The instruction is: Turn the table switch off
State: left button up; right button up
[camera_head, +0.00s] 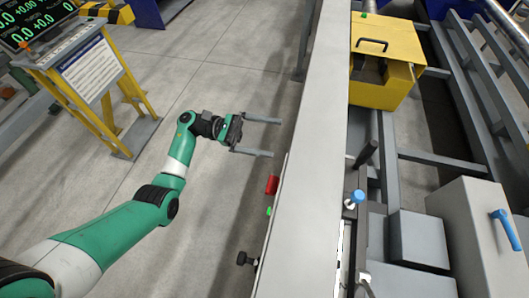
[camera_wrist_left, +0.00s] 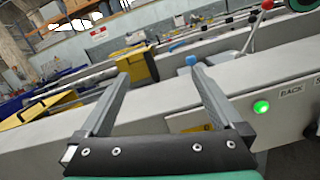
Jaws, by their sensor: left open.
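My left gripper (camera_head: 275,138) is open and empty, left of the long grey table rail (camera_head: 318,110). Its two fingers also show in the left wrist view (camera_wrist_left: 161,72), pointing toward the grey side of the table. On that side a lit green light (camera_wrist_left: 261,107) sits on a pale panel (camera_wrist_left: 285,98) marked "BACK". A dark part, perhaps a knob, is cut off at the right edge. In the head view a black knob (camera_head: 245,259) sticks out from the table side, nearer than a red part (camera_head: 272,185). I cannot tell which part is the switch, or its setting.
A yellow box (camera_head: 387,62) with a black handle stands beyond the rail. A blue-topped part (camera_head: 355,197) and a grey cabinet with a blue handle (camera_head: 505,228) are at right. A yellow-framed sign stand (camera_head: 92,75) is at left. The floor between is clear.

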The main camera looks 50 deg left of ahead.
aim_at(273, 185)
pick_arm(q)
jog(key=s+a+f+n+y+b, duration=0.1)
jog(key=s+a+f+n+b, duration=0.15)
jog(key=s+f, duration=0.5)
jog(key=s+a+f+n+b, duration=0.1)
jog(key=s+a+f, duration=0.3)
jog(key=f, duration=0.6)
jog(key=p+x, duration=0.1)
jog(key=x, duration=1.1)
jog(key=shift+w+f, duration=0.25)
jog(key=shift+w, duration=0.1)
pick_arm(e)
notch_tip(273, 185, down, 5)
jog(key=shift+r, duration=0.2)
pick_arm(q)
jog(key=shift+d, duration=0.1)
jog(key=c, duration=1.2)
